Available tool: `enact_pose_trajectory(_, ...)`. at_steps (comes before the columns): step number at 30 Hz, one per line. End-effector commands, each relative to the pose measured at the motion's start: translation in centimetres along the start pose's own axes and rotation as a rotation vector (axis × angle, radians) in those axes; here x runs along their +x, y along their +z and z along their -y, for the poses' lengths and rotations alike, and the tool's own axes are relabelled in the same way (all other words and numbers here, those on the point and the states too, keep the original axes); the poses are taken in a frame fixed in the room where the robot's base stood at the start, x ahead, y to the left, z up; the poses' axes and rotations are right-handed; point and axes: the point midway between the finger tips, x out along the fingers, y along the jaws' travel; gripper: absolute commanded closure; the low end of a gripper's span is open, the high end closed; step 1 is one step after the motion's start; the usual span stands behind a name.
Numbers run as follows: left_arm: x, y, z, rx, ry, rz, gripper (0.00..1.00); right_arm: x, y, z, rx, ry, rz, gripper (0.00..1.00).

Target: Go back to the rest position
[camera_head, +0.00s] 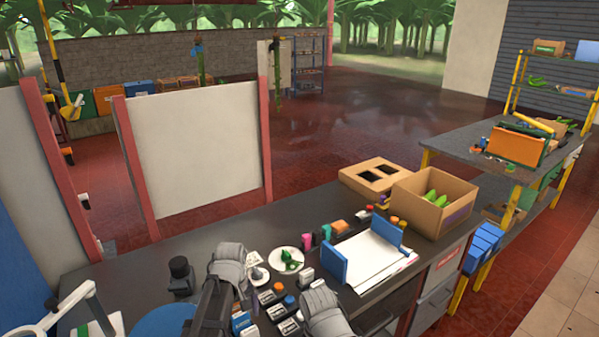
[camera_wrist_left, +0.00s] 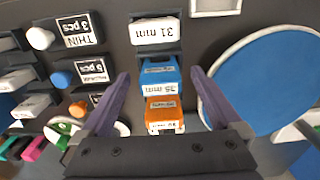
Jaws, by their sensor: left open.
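My left gripper (camera_wrist_left: 160,73) is open and empty in the left wrist view, its two dark purple fingers apart. Labelled blocks lie beyond and between the fingers: a white one marked 31 mm (camera_wrist_left: 156,32), a blue one (camera_wrist_left: 160,75) and an orange one (camera_wrist_left: 164,115). In the head view, my grey arm parts reach over the near side of the dark workbench (camera_head: 150,255), and the left fingertips are hard to make out. My right gripper cannot be seen. Green stems hang at the back, one on the left (camera_head: 201,65) and one further right (camera_head: 278,75).
A cardboard box (camera_head: 433,212) with green items stands at the bench's right end. A white plate (camera_head: 287,261), blue bookend-like holder (camera_head: 334,262) and black knob-like object (camera_head: 181,275) are near my arms. A blue disc (camera_wrist_left: 268,85) lies right of the left gripper. White panels (camera_head: 195,150) stand behind.

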Motion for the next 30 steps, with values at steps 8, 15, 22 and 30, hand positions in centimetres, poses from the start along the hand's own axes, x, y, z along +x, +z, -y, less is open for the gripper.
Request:
enact_pose_trajectory(8, -3.9, 0.0, 0.0, 0.000, 0.000, 0.000, 0.02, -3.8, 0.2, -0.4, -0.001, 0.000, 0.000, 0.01)
enact_pose_trajectory(15, -4.4, 0.0, 0.0, 0.000, 0.000, 0.000, 0.02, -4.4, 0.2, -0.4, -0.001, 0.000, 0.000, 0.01)
enact_pose_trajectory(22, -4.3, 0.0, 0.0, 0.000, 0.000, 0.000, 0.02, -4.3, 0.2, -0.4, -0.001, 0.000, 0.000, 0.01)
enact_pose_trajectory(30, -4.3, 1.1, 0.6, 0.016, -0.005, 0.001, 0.02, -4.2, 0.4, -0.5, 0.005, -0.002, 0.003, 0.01)
